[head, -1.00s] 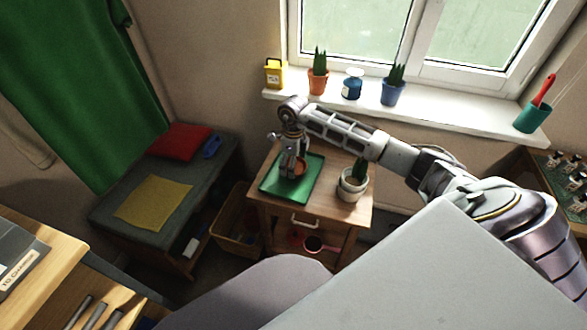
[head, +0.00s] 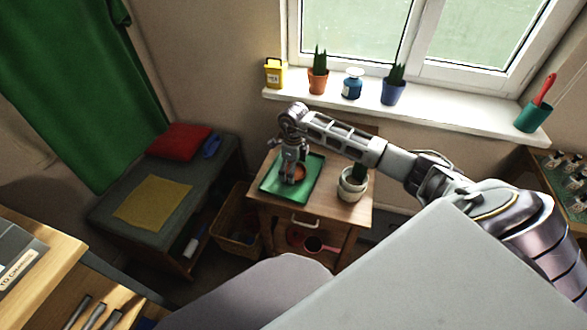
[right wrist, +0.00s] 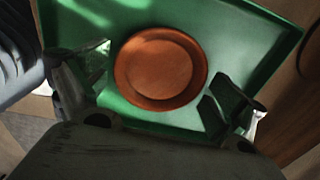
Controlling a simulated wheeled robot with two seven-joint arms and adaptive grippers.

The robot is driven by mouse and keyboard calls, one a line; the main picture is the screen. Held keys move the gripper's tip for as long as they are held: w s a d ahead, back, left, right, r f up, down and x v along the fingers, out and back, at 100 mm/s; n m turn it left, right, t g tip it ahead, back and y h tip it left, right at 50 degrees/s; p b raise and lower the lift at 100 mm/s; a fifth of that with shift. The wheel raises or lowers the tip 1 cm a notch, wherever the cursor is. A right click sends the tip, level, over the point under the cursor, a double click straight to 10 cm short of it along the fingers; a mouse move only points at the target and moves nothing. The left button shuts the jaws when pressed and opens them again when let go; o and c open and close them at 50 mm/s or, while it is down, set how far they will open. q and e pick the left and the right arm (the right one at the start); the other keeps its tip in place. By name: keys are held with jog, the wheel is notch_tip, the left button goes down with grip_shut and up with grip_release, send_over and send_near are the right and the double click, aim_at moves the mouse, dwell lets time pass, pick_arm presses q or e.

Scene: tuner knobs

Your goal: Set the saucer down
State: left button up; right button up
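The terracotta saucer (right wrist: 161,68) lies flat, right way up, on the green tray (right wrist: 282,52) in the right wrist view. My right gripper (right wrist: 168,82) is open, with one finger on each side of the saucer and a visible gap to it. In the head view my right gripper (head: 291,178) points down over the green tray (head: 272,186) on the small wooden table. It partly hides the saucer (head: 299,173). My left gripper is not in view.
A cactus in a white pot (head: 352,184) stands on the wooden table (head: 322,202), right of the tray. The windowsill (head: 435,105) behind holds several pots. A low bench (head: 107,207) with a yellow cloth (head: 153,203) and red cushion (head: 180,141) is on the left.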

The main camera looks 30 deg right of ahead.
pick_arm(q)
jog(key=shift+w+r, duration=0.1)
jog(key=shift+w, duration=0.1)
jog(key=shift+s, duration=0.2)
pick_arm(e)
jog(key=shift+r, duration=0.5)
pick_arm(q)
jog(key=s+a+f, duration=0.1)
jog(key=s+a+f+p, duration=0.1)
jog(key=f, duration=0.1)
pick_arm(e)
notch_tip(320, 180, up, 11)
jog(key=shift+r, duration=0.15)
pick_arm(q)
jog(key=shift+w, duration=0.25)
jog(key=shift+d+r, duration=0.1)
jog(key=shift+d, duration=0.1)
